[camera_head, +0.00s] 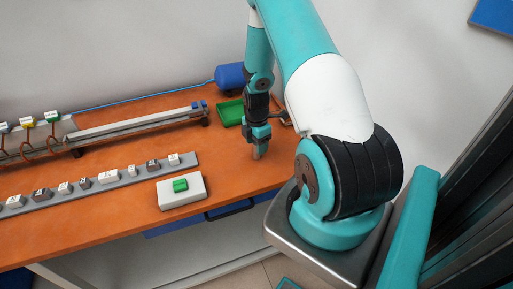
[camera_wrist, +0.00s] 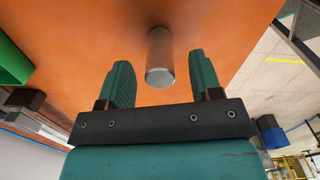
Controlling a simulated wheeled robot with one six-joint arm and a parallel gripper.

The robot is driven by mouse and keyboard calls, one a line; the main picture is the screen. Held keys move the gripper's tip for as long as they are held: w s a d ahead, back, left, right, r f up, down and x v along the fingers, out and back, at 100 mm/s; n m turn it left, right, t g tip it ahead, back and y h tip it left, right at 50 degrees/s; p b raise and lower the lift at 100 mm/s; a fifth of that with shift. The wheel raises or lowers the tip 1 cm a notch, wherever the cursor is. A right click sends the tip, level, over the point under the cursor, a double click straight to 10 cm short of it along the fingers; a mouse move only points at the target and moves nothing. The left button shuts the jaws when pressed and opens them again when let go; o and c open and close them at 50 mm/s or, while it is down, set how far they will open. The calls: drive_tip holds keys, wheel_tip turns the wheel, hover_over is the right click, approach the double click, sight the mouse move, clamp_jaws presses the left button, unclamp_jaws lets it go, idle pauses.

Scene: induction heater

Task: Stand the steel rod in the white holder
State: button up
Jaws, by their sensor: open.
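A grey steel rod (camera_wrist: 160,52) stands upright on the orange table in the wrist view, its round end facing the camera. In the head view a short part of the rod (camera_head: 260,152) shows just below my gripper (camera_head: 260,136). In the wrist view my gripper (camera_wrist: 160,64) is open, with one dark green finger on either side of the rod and a visible gap at each. The fingers do not appear to touch it. I cannot clearly make out a white holder for the rod in either view.
A white box (camera_head: 168,200) with a green piece (camera_head: 180,185) on top sits near the table's front edge. A grey strip (camera_head: 130,178) of small labelled blocks lies left. A green tray (camera_head: 231,113) and blue cylinder (camera_head: 230,76) are behind my gripper. A long rail (camera_head: 140,122) runs along the back.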

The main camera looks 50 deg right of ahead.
drive_tip(key=shift+f, duration=1)
drive_tip(key=c, duration=1.1)
drive_tip(key=shift+r, duration=0.15)
